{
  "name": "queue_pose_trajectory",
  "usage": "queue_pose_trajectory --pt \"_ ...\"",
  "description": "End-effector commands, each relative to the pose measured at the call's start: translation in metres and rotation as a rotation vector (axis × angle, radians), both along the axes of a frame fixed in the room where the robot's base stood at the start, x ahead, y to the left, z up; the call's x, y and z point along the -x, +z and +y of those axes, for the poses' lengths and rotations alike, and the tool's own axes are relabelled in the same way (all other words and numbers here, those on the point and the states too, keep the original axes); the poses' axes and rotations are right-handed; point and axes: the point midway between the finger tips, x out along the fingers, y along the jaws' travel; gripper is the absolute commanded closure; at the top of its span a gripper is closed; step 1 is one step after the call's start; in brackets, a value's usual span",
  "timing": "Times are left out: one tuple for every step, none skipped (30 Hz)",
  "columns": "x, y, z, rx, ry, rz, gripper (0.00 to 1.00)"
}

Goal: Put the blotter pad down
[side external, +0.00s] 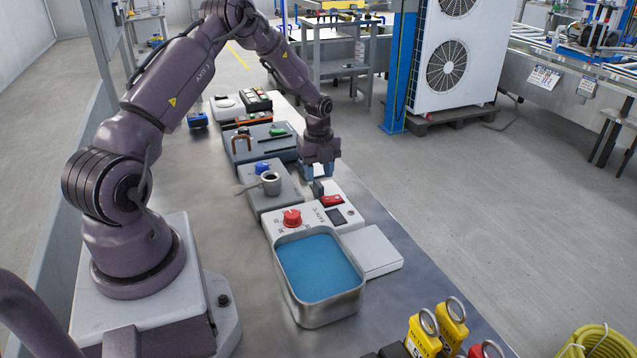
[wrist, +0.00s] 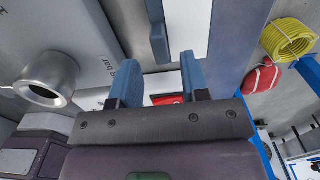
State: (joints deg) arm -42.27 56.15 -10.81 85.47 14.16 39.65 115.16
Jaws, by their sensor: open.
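I cannot tell whether this is the blotter pad or part of the station. A flat pale slab (side external: 374,250) lies beside the blue-filled basin. I see nothing clearly held between the fingers.
The station carries a red knob (side external: 292,217) and a red switch (side external: 332,200). A metal basin (side external: 332,310) of blue liquid stands in front. A small metal cup (side external: 271,184) is left of my gripper. Yellow-tagged padlocks (side external: 424,335) lie near the front edge. Bare bench is left of the basin.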

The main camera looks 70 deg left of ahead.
Motion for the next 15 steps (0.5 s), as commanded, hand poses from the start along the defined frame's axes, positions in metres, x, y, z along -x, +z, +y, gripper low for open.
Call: queue_pose_trajectory --pt "0.000 0.013 0.001 -0.002 0.001 -0.003 0.58" --pt "0.000 0.020 0.001 -0.003 0.000 -0.003 0.58" --pt "0.000 0.029 0.000 -0.003 0.000 -0.003 0.58" --pt "-0.001 0.035 0.000 -0.002 0.000 -0.004 0.58" --pt "-0.001 0.041 0.000 -0.003 0.000 -0.004 0.58" --pt "0.000 0.048 0.000 -0.002 0.000 -0.002 0.58" --pt "0.000 0.054 0.000 -0.003 0.000 -0.003 0.58" --pt "0.000 0.058 0.001 -0.002 0.000 -0.002 0.58" --pt "0.000 0.064 0.001 -0.002 0.000 -0.001 0.58" --pt "0.000 0.067 0.000 -0.002 0.000 -0.002 0.58" --pt "0.000 0.070 0.000 -0.001 0.000 -0.001 0.58" --pt "0.000 0.073 0.000 0.000 0.000 0.000 0.58" --pt "0.000 0.076 0.000 0.000 0.000 0.000 0.58" --pt "0.000 0.079 -0.001 -0.002 0.002 -0.001 0.58" --pt "-0.001 0.084 -0.003 -0.005 0.010 -0.004 0.58"
